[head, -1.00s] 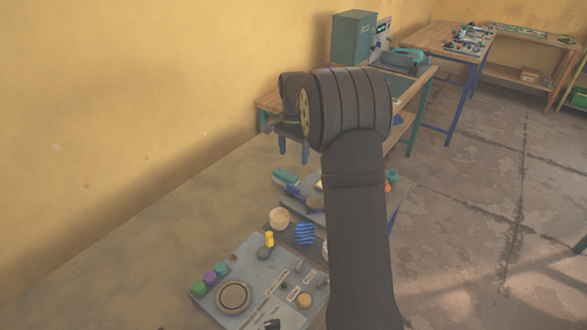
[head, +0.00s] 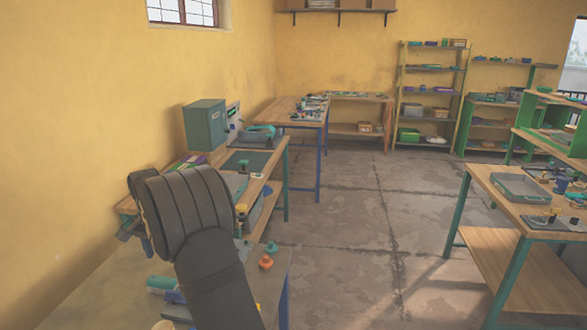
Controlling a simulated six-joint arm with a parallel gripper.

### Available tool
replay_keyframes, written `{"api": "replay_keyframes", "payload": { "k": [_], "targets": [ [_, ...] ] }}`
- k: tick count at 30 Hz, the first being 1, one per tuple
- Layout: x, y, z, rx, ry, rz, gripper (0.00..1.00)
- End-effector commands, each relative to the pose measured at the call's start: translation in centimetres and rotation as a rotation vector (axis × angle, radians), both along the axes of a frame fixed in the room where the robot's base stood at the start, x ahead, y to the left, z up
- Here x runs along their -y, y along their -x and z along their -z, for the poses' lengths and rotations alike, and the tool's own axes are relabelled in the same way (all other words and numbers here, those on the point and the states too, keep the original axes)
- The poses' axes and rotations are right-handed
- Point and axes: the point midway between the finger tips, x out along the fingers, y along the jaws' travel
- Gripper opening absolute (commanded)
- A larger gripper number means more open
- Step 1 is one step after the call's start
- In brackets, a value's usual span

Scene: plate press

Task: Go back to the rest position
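My gripper (head: 141,243) shows at the left of the head view, pointing down past the left side of my dark, ribbed wrist. The wrist hides part of it. The fingers look apart, and I see nothing held between them. It is raised above the near workbench (head: 85,290), clear of the bench top.
Small parts lie on the near bench, with an orange-red piece (head: 265,262) by its right edge. A grey-green cabinet (head: 205,125) stands on the bench behind. A wooden table with a grey tray (head: 520,187) stands at right. The floor (head: 350,230) between is open.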

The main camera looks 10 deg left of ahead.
Motion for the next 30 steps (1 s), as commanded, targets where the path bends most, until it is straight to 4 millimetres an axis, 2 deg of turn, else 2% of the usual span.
{"api": "replay_keyframes", "payload": {
  "k": [3, 18, 24, 30],
  "targets": [
    [0.0, 0.1, 2.6, -0.003, 0.004, 0.0, 0.65],
    [0.0, 0.1, 12.1, -0.003, 0.003, -0.001, 0.65],
    [0.0, 0.1, 14.0, -0.002, 0.002, -0.001, 0.65],
    [0.0, 0.0, 14.5, 0.0, 0.0, -0.002, 0.65]
  ]
}}
